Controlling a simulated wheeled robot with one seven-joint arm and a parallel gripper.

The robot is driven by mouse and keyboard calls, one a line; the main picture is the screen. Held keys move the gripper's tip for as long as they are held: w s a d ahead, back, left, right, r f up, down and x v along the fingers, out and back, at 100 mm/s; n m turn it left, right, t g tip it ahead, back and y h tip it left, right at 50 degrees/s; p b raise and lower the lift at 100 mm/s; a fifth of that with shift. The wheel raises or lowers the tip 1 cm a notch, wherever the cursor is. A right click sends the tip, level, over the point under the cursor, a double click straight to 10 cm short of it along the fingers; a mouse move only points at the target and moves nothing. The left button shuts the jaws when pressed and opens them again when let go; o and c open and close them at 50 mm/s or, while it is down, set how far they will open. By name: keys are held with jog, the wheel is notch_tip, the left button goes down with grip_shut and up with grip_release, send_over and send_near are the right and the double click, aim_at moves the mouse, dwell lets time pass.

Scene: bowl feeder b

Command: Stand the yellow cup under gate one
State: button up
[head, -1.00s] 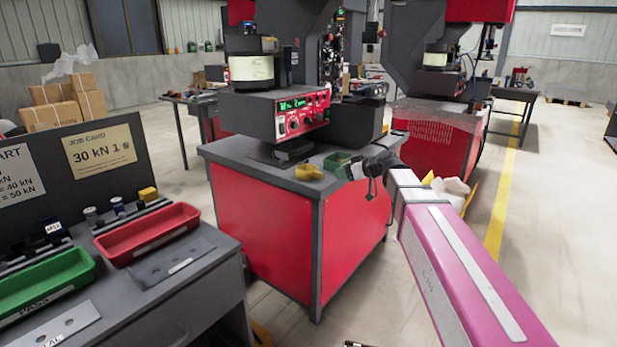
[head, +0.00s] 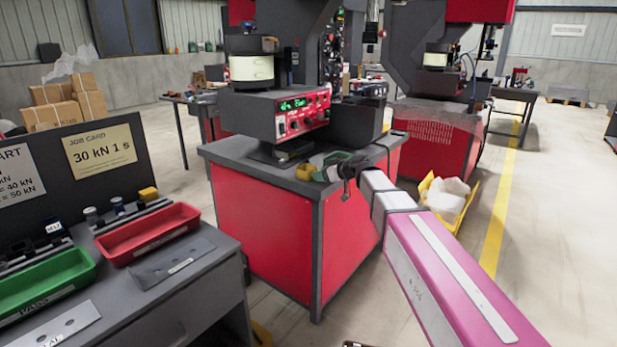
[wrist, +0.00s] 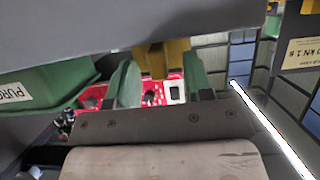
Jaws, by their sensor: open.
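The yellow cup (head: 306,172) sits on the grey top of the red bench, near its front corner. In the wrist view a yellow piece (wrist: 166,57), apparently the cup, shows between and just beyond my two green fingers. My gripper (head: 327,166) is open, close on the right of the cup in the head view. In the wrist view the fingers (wrist: 160,75) stand apart with a gap between them. I cannot tell whether either finger touches the cup. No gate marked one can be made out.
A green bin (head: 340,157) stands behind my gripper; its label shows in the wrist view (wrist: 14,93). The press control box (head: 300,112) rises behind the cup. A side bench holds a red tray (head: 150,236) and a green tray (head: 40,282). Floor between benches is clear.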

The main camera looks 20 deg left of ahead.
jog(key=shift+w+a+f, duration=0.1)
jog(key=shift+w+a, duration=0.05)
jog(key=shift+a, duration=0.15)
grip_shut()
